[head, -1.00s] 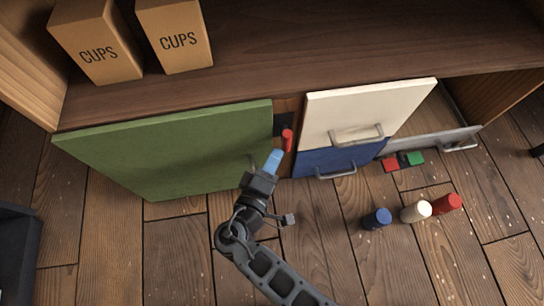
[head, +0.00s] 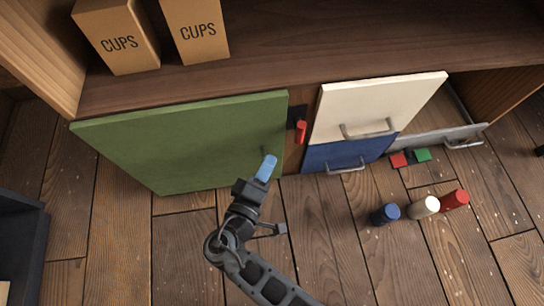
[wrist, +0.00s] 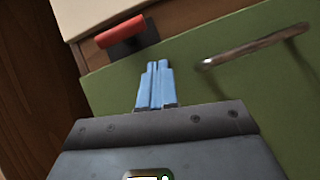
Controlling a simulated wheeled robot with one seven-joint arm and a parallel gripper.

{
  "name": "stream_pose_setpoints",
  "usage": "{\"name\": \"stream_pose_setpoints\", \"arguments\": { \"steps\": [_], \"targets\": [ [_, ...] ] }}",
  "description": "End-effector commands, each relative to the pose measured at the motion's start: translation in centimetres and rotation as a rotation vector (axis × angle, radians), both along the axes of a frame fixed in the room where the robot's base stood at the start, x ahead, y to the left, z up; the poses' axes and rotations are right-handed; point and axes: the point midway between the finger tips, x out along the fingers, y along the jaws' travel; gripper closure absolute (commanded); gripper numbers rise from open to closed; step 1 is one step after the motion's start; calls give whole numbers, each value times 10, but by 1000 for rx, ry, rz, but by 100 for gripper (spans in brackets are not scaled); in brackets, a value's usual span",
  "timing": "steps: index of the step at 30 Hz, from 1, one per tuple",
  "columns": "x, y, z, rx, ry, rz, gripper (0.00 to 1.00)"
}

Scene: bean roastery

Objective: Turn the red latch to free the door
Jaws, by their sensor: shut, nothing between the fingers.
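The red latch (head: 301,132) sits on a dark plate on the narrow wooden strip between the green door and the white drawer. It lies along the strip and appears clear of the door's edge; it also shows in the wrist view (wrist: 124,32). The green door (head: 180,145) looks closed. Its metal handle (wrist: 255,47) is clear in the wrist view and mostly hidden by my gripper in the head view. My gripper (head: 269,160), with blue fingers, is shut and empty in front of the door near its handle, apart from the latch.
A white drawer (head: 370,105) and a blue drawer (head: 345,153) are right of the latch. Blue, white and red cylinders (head: 385,214) stand on the floor to the right. Two CUPS boxes (head: 118,40) stand on top. A dark bin (head: 25,240) is at left.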

Motion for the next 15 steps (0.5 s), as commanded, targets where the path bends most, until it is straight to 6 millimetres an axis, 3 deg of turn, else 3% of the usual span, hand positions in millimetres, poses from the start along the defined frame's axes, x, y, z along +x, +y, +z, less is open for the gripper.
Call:
{"name": "stream_pose_setpoints", "arguments": {
  "steps": [9, 15],
  "targets": [
    [-50, 20, 1, 1, 0, 4, 100],
    [-65, 25, 0, 1, 0, 3, 100]
  ]
}}
